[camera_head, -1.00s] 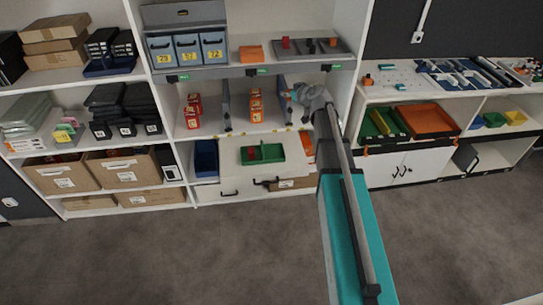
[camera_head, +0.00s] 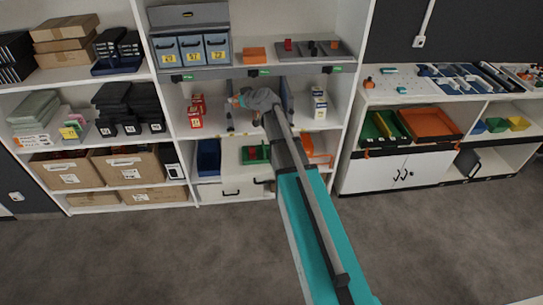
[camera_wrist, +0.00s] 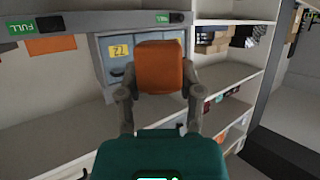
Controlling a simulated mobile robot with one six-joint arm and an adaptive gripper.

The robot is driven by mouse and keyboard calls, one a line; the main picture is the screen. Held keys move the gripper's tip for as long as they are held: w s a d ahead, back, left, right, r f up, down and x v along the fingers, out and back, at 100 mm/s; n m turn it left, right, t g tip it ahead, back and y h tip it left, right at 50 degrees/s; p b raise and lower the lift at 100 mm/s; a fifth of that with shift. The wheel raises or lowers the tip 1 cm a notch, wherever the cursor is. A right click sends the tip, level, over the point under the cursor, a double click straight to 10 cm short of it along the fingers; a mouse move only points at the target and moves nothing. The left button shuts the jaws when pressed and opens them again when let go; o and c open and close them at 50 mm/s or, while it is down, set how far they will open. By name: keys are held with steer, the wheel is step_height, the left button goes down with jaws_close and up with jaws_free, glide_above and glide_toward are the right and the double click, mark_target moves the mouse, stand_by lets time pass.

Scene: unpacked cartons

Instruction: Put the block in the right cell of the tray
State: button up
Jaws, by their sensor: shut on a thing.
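My gripper (camera_wrist: 160,100) is shut on an orange block (camera_wrist: 160,68), one finger on each side of it. In the head view my gripper (camera_head: 236,102) is in the middle shelf bay, with a little orange showing at its tip. A green tray (camera_head: 266,153) lies on the white surface below, partly hidden behind my arm; its right part cannot be seen. A small red thing shows at its left side. The block is apart from this tray. A dark grey tray (camera_head: 345,54) with several small pieces stands on the shelf above.
Upright dividers split the middle shelf. Red boxes (camera_head: 197,111) stand left of my gripper, white and yellow boxes (camera_head: 319,104) right. Blue-grey bins (camera_head: 190,53) and an orange item (camera_head: 255,55) are above. A blue bin (camera_head: 208,157) and an orange tray (camera_head: 321,148) flank the green tray.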

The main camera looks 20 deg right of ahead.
steer(key=shift+a, duration=0.35)
steer(key=shift+s+d+f, duration=0.1)
steer(key=shift+d, duration=0.05)
steer(key=s+d+f+m+h+b, duration=0.1)
steer(key=d+f+b, duration=0.4)
steer(key=f+b, duration=0.5)
steer(key=s+d+f+m+h+b, duration=0.2)
steer(key=d+f+b, duration=0.4)
steer(key=f+b, duration=0.4)
steer(key=s+d+f+m+h+b, duration=0.2)
steer(key=d+f+m+h+b, duration=0.2)
steer(key=f+b, duration=0.7)
steer(key=shift+s+d+t+h, duration=0.15)
steer(key=shift+d+t+h, duration=0.15)
steer(key=shift+d+h, duration=0.6)
steer(key=shift+d, duration=0.2)
steer(key=w+f+b, duration=0.3)
steer(key=w, duration=0.1)
steer(key=w+d+f+b, duration=0.1)
steer(key=w+f+b, duration=0.2)
steer(key=w, duration=0.1)
steer(key=w+d+f+b, duration=0.1)
steer(key=w+f+b, duration=0.2)
steer(key=w, duration=0.2)
steer(key=shift+d, duration=0.2)
steer(key=shift+f, duration=0.15)
